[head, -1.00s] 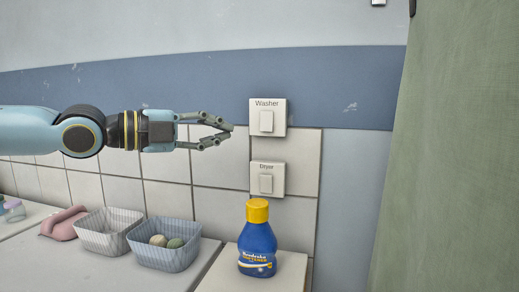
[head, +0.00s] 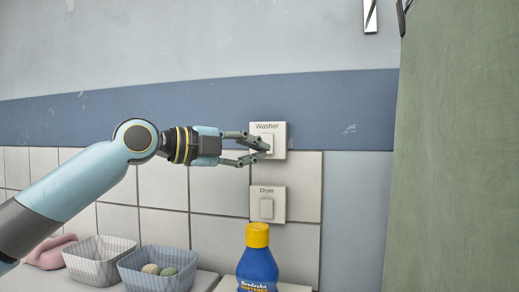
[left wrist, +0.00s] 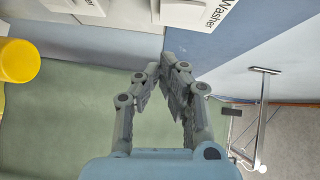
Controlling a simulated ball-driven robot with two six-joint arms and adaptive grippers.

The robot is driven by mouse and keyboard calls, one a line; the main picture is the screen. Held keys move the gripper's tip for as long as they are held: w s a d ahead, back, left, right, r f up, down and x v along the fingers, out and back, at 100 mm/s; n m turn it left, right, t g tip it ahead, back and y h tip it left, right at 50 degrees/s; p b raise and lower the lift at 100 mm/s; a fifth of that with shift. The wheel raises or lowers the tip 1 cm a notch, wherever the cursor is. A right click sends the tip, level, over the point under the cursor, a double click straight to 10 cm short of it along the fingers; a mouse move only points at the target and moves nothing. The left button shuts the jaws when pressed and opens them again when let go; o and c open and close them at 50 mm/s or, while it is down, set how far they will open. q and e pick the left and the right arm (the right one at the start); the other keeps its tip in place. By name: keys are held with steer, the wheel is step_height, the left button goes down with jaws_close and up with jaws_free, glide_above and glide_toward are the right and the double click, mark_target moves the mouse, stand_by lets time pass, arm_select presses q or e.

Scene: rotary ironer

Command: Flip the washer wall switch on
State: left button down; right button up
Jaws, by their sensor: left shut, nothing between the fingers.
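The washer switch (head: 281,141) is a white wall plate labelled "Washer" with a rocker, on the blue band of the wall. My left gripper (head: 268,150) is shut and empty, its fingertips in front of the plate and partly covering the rocker. I cannot tell whether they touch it. In the left wrist view, the fingertips (left wrist: 171,62) come together below the "Washer" plate (left wrist: 200,12). The rocker's position is not clear. My right gripper is not in view.
The dryer switch (head: 280,204) sits just below on the tiles. A blue bottle with a yellow cap (head: 257,236) stands beneath it. Two baskets (head: 158,270) and a pink object (head: 48,252) are at the lower left. A green surface (head: 455,150) fills the right side.

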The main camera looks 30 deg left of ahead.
arm_select(q)
steer(key=w, duration=0.2)
steer(key=w+a+p, duration=0.1)
steer(key=w, duration=0.1)
steer(key=shift+f, duration=0.25)
